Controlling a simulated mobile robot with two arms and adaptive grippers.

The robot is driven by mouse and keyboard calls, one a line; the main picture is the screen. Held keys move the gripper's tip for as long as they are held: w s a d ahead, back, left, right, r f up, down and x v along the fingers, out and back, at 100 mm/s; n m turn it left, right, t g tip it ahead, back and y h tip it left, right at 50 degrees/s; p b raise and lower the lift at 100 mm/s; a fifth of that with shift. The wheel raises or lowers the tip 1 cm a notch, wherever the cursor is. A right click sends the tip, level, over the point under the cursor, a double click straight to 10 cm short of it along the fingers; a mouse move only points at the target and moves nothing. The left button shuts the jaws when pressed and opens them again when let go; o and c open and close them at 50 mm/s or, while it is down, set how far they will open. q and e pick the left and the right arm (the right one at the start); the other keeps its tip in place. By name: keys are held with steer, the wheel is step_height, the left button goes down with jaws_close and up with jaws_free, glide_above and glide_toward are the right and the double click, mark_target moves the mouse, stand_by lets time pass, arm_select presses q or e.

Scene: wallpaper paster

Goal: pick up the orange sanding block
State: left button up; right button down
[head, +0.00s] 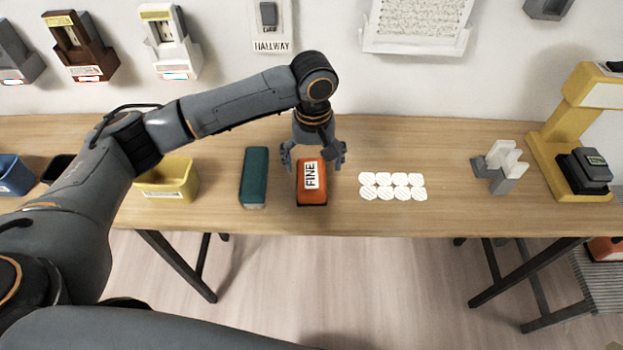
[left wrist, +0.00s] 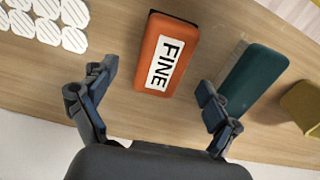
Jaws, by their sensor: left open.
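The orange sanding block (head: 312,191) lies on the wooden table with a white label reading FINE on top. It also shows in the left wrist view (left wrist: 179,46), beyond and between the fingertips. My left gripper (head: 314,158) is open and empty, at the back end of the block in the head view, with one finger towards each side. In the left wrist view, the open fingers (left wrist: 160,97) are spread wider than the block, which does not appear gripped. My right gripper is not in view.
A teal block (head: 254,177) lies close left of the orange one. White round pads (head: 392,187) lie to the right. A yellow bin (head: 171,182) stands farther left. A grey-white stand (head: 500,166) and a yellow machine (head: 552,150) are at right. The table's front edge is near.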

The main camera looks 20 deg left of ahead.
mark_target(311, 175)
arm_select(q)
step_height(311, 175, down, 5)
steer(key=shift+a+r, duration=0.1)
steer(key=shift+a, duration=0.05)
steer(key=c, duration=1.3)
